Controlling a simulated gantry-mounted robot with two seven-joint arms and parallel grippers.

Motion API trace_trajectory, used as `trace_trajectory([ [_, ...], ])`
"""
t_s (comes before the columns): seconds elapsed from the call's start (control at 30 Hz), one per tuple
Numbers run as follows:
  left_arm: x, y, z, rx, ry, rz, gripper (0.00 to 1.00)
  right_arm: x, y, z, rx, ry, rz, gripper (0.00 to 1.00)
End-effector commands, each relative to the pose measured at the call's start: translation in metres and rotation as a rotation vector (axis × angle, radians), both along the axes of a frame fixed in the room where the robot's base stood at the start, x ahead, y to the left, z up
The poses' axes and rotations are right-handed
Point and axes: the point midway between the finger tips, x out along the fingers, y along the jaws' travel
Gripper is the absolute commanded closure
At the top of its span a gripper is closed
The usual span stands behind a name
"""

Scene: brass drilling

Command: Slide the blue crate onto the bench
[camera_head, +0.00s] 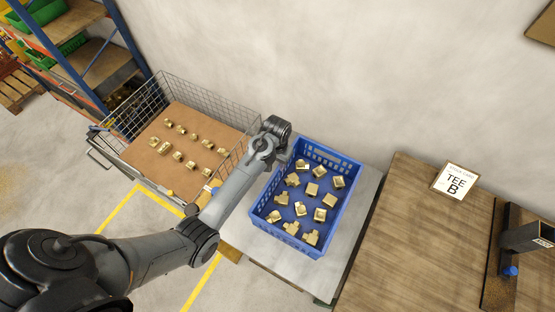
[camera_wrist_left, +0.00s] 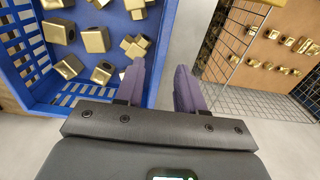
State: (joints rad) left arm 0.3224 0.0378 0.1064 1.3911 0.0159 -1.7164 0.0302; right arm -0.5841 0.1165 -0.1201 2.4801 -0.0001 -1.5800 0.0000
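The blue crate (camera_head: 342,203) stands on a grey metal-topped stand (camera_head: 353,240) and holds several brass fittings (camera_head: 312,190). The wooden bench (camera_head: 400,235) is to its right, beyond a strip of the grey top. My left arm reaches to the crate's left side in the head view, where its gripper's fingers are hidden. In the left wrist view the left gripper (camera_wrist_left: 158,82) is open. One finger shows over the crate's inside and the other outside, with the crate's side wall (camera_wrist_left: 166,35) between them; contact cannot be told. My right gripper is not in view.
A wire basket (camera_head: 140,105) with brass parts on a brown board stands left of the crate. A stock card (camera_head: 455,181) reading "TEE B" and a dark machine (camera_head: 525,238) are on the bench. The bench's near left part is clear. A shelf rack (camera_head: 75,50) stands far left.

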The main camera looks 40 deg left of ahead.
Motion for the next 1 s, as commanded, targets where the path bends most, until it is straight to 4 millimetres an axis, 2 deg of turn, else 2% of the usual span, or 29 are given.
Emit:
trace_trajectory([
  [0.37,-0.001,0.000,-0.009,0.000,0.002,-0.001,0.62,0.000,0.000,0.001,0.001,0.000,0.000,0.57],
  [1.0,0.000,0.000,-0.095,-0.001,0.000,-0.001,0.62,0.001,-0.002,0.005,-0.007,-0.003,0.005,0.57],
])
